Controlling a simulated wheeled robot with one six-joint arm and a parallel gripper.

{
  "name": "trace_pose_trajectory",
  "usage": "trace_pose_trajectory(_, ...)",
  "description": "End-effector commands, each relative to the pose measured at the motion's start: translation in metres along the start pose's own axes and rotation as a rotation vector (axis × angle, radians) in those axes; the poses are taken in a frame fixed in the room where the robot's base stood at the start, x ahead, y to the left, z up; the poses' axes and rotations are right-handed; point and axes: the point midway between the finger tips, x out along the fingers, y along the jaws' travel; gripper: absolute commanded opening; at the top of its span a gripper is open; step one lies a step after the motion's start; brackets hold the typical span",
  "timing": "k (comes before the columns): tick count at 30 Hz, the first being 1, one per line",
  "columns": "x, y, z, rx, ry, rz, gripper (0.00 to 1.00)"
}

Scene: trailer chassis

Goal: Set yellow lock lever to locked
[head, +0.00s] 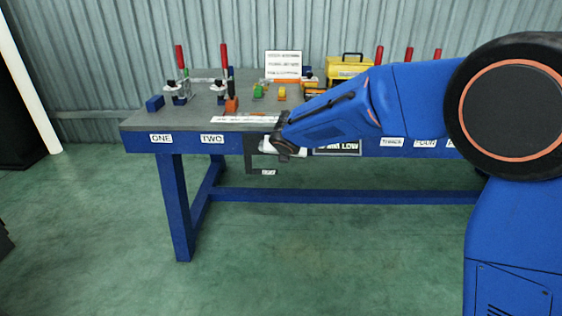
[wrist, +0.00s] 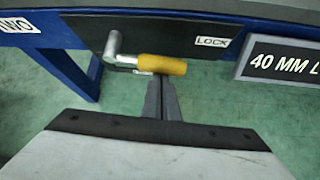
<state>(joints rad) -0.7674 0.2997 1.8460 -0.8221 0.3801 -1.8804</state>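The yellow lock lever (wrist: 160,64) shows in the wrist view as a yellow grip lying roughly level, pointing right from a bent grey metal crank (wrist: 112,46). It is mounted at a dark plate (wrist: 190,38) on the bench front. A LOCK label (wrist: 212,42) is on the plate, right of the grip. My gripper (wrist: 160,80) has its two thin fingers close together, with their tips at the grip's lower edge. I cannot tell whether they touch it. In the head view my gripper (head: 284,146) is at the bench front, and the yellow grip is not visible there.
The blue-framed bench (head: 140,143) carries red-handled clamps (head: 225,72), small coloured blocks (head: 258,90) and a yellow box (head: 347,67). A 40 MM LOW sign (wrist: 282,64) is right of the plate. The green floor in front is clear.

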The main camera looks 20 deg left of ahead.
Motion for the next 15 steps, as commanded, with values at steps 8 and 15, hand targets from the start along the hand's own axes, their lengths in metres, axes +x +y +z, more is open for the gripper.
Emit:
trace_pose_trajectory(8, -0.0072, -0.0003, 0.0078, -0.022, -0.002, -0.024, 0.00)
trace_pose_trajectory(15, -0.0090, 0.0001, 0.0092, -0.022, -0.002, -0.023, 0.00)
